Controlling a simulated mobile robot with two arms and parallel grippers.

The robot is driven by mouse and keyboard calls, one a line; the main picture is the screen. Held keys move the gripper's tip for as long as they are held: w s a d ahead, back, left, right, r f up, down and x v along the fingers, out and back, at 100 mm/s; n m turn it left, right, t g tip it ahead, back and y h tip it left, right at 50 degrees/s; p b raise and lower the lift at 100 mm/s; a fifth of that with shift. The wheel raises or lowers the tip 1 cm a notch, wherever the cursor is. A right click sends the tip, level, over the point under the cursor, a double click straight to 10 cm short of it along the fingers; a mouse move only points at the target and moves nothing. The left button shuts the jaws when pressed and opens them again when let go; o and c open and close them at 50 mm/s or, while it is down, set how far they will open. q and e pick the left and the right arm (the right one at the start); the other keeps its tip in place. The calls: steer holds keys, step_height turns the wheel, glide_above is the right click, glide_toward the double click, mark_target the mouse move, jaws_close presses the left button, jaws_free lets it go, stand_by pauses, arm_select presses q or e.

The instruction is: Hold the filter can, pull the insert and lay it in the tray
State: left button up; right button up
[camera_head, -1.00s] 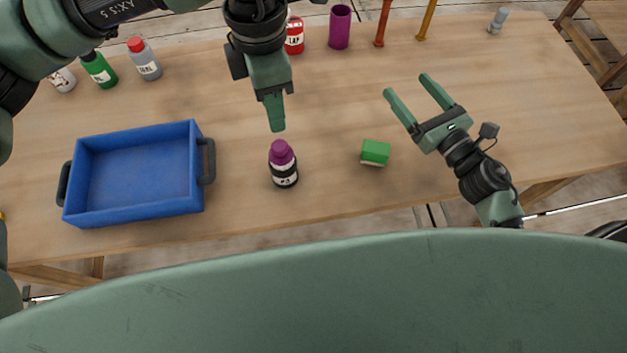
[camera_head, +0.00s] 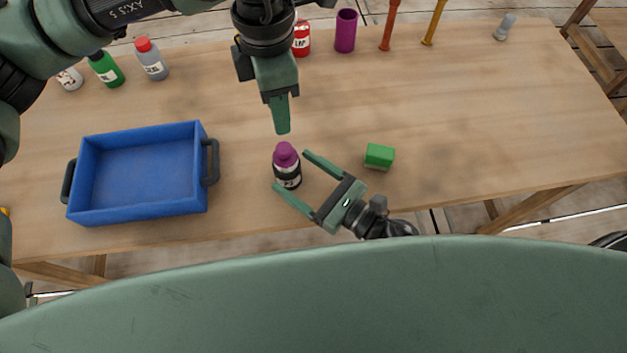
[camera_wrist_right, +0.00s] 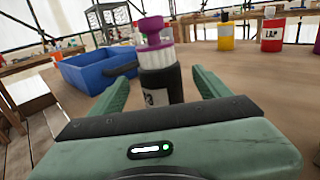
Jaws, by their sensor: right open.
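The filter can (camera_head: 289,183), dark with a white label, stands upright on the table, and its purple insert (camera_head: 285,153) sits in its top. In the right wrist view the can (camera_wrist_right: 160,88) stands between my fingers, with the insert (camera_wrist_right: 157,57) above. My right gripper (camera_head: 292,172) is open, with one finger on each side of the can; contact is not clear. My left gripper (camera_head: 282,130) points down above and behind the can, apart from the insert. It is seen edge-on, so its opening is hidden. The blue tray (camera_head: 139,131) is left of the can, empty.
A green block (camera_head: 379,156) lies right of the can, near my right gripper. Bottles (camera_head: 151,60), a red can (camera_head: 301,40), a purple cup (camera_head: 345,31) and orange and yellow posts (camera_head: 433,22) stand along the back.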

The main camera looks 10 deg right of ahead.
mark_target(298, 174)
steer(key=shift+x, duration=1.75)
steer(key=c, duration=1.5)
steer(key=shift+c, duration=0.2)
